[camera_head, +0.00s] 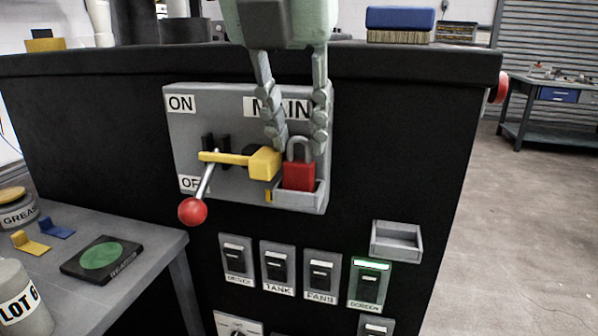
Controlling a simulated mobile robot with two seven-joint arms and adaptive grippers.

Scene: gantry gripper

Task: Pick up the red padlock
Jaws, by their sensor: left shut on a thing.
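The red padlock (299,176) is upright at the small grey holder (307,199) on the lower right of the grey MAIN switch panel (235,112). Its grey shackle points up. My left gripper (298,148) reaches down from above, one finger on each side of the shackle, and is shut on the padlock. The padlock's lower edge is hidden behind the holder's front wall. A yellow piece (262,163) sits just left of the padlock, close to the left fingertip. My right gripper is not in view.
A lever with a red knob (193,211) sticks out left of the padlock. Below are several labelled switches (278,268) and an empty grey tray (396,240). A brush (399,24) lies on the cabinet top. A side table (60,285) stands at lower left.

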